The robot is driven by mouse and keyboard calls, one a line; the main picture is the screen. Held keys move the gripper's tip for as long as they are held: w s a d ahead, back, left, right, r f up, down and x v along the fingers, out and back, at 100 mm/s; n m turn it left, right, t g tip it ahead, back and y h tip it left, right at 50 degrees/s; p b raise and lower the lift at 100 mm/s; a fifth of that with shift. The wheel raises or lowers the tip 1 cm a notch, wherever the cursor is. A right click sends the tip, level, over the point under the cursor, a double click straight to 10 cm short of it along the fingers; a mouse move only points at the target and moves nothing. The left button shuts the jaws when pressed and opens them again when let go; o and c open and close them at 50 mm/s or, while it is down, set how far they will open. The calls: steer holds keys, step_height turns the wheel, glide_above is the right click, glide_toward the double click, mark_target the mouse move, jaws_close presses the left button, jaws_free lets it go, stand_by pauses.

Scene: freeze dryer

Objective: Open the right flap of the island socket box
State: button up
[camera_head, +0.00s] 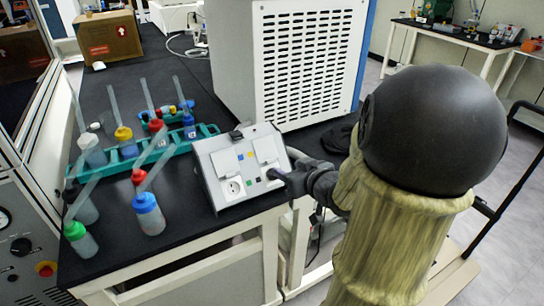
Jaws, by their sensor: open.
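The island socket box (207,168) is a light grey box with a sloped front, standing at the bench's front right edge. Its left flap (224,162) is a pale plate, and a round socket (233,188) shows uncovered below it. Its right flap (265,149) is a similar pale plate at the upper right of the front. My gripper (279,175) is open, with its dark fingertips at the lower right of the front, just below the right flap. The fingers cover the area below that flap, so I cannot tell whether they touch it or how far it is raised.
Bottles with coloured caps, such as a blue-capped one (148,214), stand left of the box, some in a green rack (122,165). A large white vented machine (306,65) stands behind. A cardboard box (108,37) is at the back left. Bare black bench (185,217) lies between bottles and socket box.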

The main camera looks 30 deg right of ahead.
mark_target(271, 161)
steer(key=p+x, duration=0.3)
steer(key=x, duration=0.6)
steer(key=shift+w+f, duration=0.2)
steer(key=shift+w, duration=0.1)
jaws_close()
